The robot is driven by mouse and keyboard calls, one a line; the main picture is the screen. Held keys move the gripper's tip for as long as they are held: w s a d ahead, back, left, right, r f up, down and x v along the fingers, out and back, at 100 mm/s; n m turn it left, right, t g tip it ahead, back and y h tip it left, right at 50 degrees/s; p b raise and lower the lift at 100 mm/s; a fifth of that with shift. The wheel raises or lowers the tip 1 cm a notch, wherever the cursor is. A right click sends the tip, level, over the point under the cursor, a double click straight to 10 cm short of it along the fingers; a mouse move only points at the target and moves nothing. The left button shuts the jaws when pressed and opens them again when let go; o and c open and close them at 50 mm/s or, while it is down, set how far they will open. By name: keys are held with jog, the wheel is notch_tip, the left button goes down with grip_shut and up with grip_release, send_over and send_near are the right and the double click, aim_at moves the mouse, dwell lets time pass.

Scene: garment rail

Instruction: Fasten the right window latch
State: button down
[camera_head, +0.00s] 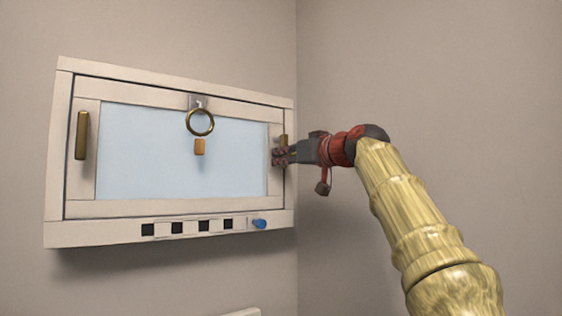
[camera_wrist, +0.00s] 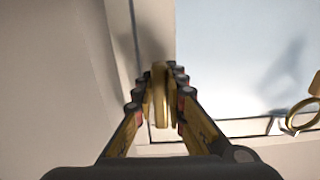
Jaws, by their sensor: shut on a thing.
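The window (camera_head: 75,150) is a cream frame with a pale blue pane, mounted on the wall. The right latch (camera_head: 283,143) is a brass bar on the right side of the frame, partly hidden by my gripper. My gripper (camera_head: 278,156) reaches in from the right and is shut on this latch. In the wrist view, the brass latch (camera_wrist: 160,100) stands between my two fingers, lengthwise in the picture. The left latch (camera_head: 82,135) is a brass bar standing upright on the left side of the frame.
A brass ring (camera_head: 200,122) with an orange tag (camera_head: 199,147) hangs at the top middle of the window. A checkered strip (camera_head: 194,227) with a blue knob (camera_head: 259,223) lies along the sill. A wall corner is close to the window's right edge.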

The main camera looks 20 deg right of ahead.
jog(key=shift+w+d+f+n, duration=0.1)
jog(key=shift+f+n, duration=0.1)
jog(key=shift+n, duration=0.1)
jog(key=c, duration=1.9)
grip_release()
jog(key=shift+r, duration=0.1)
jog(key=shift+o, duration=0.5)
jog(key=shift+s, duration=0.2)
jog(key=v, duration=1.1)
jog(key=shift+s, duration=0.35)
jog(key=shift+d+r, duration=0.1)
jog(key=shift+d, duration=0.05)
